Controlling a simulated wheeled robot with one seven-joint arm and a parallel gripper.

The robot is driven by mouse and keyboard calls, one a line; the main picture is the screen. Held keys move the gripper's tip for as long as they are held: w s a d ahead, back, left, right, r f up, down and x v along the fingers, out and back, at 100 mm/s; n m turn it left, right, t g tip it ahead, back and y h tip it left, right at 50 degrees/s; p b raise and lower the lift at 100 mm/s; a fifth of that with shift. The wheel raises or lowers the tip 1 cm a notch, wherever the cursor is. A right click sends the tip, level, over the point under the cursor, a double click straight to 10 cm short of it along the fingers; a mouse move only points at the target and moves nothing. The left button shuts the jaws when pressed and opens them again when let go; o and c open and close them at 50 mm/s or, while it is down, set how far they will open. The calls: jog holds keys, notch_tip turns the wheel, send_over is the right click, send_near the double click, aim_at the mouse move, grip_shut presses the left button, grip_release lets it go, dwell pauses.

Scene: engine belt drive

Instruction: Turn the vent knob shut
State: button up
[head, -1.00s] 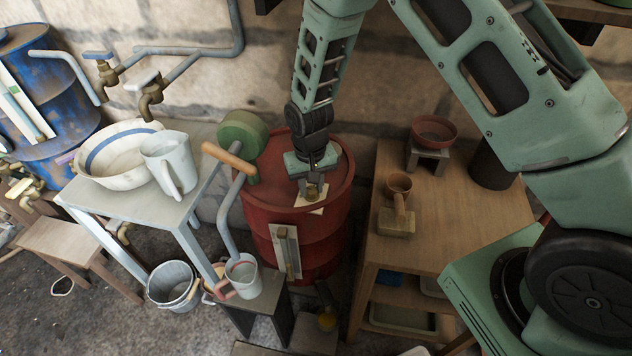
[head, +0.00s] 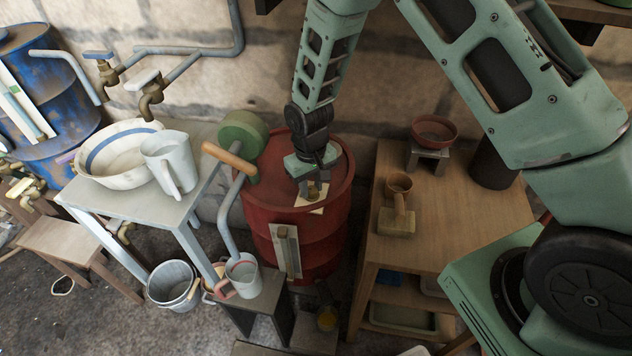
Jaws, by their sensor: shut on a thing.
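The vent knob (head: 313,191) is a small brass piece on a pale square plate (head: 316,209) on top of the red drum (head: 330,236). My gripper (head: 312,187) points down over the drum's top and is shut on the vent knob. The fingers hide part of the knob, so its exact angle is hard to tell.
A green hand pump (head: 243,134) with a wooden handle stands at the drum's left. A white mug (head: 243,276) sits on a low stand in front.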

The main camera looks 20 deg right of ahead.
aim_at(314, 189)
jog(key=o, duration=0.9)
jog(key=shift+s+d, duration=0.2)
jog(key=shift+s, duration=0.05)
jog(key=shift+o, duration=0.3)
jog(key=shift+w, duration=0.1)
jog(key=shift+a+r, duration=0.1)
jog(key=shift+r, duration=0.35)
notch_tip(314, 189, up, 17)
jog(key=shift+f+b, duration=0.15)
jog(key=shift+b, duration=0.2)
jog(key=s+a+r+n, duration=0.1)
jog(key=s+a, duration=0.1)
jog(key=s, duration=0.7)
jog(key=s+a+r+n, duration=0.2)
jog(key=s, duration=0.7)
jog(key=s+a+r+n, duration=0.2)
jog(key=s, duration=0.7)
jog(key=shift+r+y, duration=0.25)
jog(key=shift+y, duration=0.05)
